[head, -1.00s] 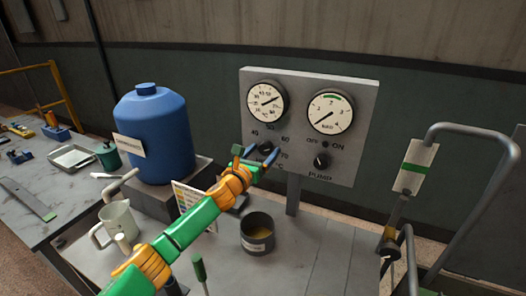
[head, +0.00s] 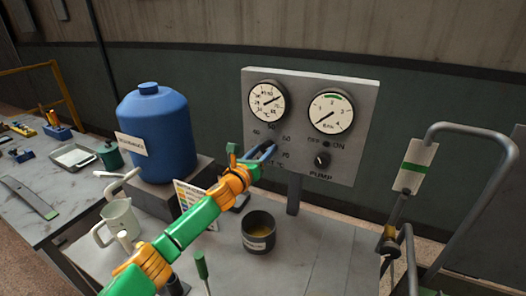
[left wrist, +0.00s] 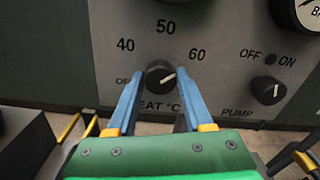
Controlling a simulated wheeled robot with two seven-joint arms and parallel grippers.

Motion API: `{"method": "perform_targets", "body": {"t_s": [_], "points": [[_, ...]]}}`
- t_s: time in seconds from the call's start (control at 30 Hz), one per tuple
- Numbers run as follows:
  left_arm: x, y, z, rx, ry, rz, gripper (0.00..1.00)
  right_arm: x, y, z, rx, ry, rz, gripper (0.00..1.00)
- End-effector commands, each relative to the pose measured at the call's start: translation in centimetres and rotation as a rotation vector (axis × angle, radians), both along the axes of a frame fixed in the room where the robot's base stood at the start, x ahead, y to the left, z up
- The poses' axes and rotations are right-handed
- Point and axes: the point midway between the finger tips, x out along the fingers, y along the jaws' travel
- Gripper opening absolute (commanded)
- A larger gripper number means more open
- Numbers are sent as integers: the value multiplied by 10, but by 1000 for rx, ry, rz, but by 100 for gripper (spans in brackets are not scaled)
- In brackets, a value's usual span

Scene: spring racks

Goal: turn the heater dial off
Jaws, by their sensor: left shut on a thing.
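The heater dial (left wrist: 160,77) is a black round knob with a white pointer line, low on the grey panel. In the left wrist view its pointer aims up and right, below the 60 mark. OFF is at its left, partly covered by a finger, with 40, 50 and 60 around it. My left gripper (left wrist: 161,72) has its blue fingers on both sides of the dial and is shut on it. In the head view the left gripper (head: 264,150) hides the dial. My right gripper is not in view.
The pump knob (head: 322,160) is right of the dial, below two gauges on the panel (head: 362,120). A dark pot (head: 258,238) stands below the arm. A blue tank (head: 158,135) and a jug (head: 118,220) stand left. A bent grey pipe (head: 500,190) stands right.

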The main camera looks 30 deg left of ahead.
Motion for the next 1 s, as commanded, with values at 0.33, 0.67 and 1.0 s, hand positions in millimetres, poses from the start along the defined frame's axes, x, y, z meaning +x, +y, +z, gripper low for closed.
{"method": "perform_targets", "body": {"t_s": [0.33,0.67,1.0], "points": [[0,0,-1,-322,-17,-2,0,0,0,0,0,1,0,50],[0,0,-2,-635,-36,-3,0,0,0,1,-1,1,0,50],[0,1,-2,-958,-55,-3,0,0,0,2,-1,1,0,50]]}}
